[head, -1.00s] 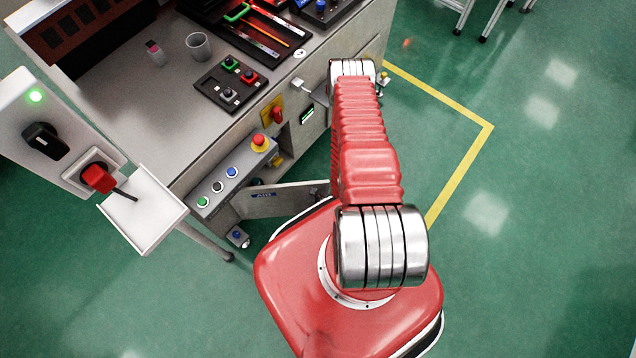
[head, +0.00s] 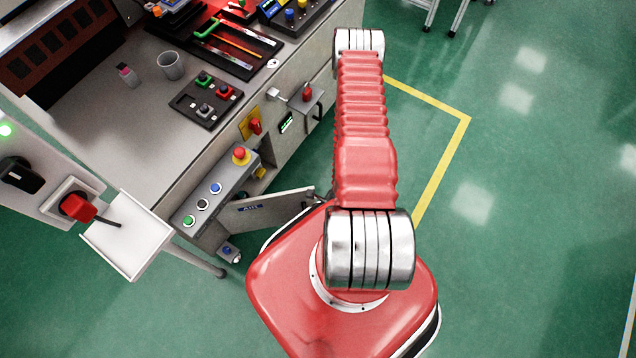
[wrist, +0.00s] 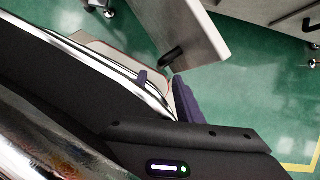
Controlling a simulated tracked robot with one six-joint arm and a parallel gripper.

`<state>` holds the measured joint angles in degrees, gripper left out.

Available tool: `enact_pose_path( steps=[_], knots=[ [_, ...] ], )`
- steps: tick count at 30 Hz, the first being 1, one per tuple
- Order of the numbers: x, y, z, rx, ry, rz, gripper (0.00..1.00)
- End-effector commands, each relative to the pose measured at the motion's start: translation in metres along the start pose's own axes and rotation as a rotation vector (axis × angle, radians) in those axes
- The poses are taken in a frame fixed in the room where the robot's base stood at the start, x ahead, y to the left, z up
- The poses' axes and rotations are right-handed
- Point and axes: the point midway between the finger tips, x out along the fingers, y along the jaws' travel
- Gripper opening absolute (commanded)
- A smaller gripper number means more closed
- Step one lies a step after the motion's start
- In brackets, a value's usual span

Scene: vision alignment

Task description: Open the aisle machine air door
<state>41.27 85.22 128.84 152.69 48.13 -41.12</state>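A grey door panel (head: 268,210) with a small blue label stands swung out from the machine's lower front in the head view, beside my red base. In the wrist view, a grey panel (wrist: 190,25) with a black handle (wrist: 174,56) fills the top middle. My gripper (wrist: 164,87) shows dark purple fingertips set apart, just below the black handle. I see nothing between them, and they look clear of the handle. In the head view my gripper is hidden behind my arm.
The machine's button box (head: 215,190) and red emergency button (head: 241,154) stick out above the door. A white tray (head: 128,235) and socket panel (head: 40,180) stand at the left. Green floor with a yellow line (head: 440,175) is free at the right.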

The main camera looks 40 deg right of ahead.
Motion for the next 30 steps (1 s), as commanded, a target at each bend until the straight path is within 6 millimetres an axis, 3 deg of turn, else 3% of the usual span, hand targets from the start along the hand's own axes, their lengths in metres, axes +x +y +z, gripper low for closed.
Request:
enact_pose_path(
  steps=[6,17,23,30],
  knots=[
    [-0.021,-0.001,0.000,0.002,0.000,-0.001,0.33],
    [-0.025,0.000,0.000,0.001,0.000,-0.001,0.32],
    [-0.025,0.003,0.005,-0.001,-0.019,0.015,0.18],
    [-0.036,0.016,0.042,-0.048,-0.127,0.099,0.01]
  ],
)
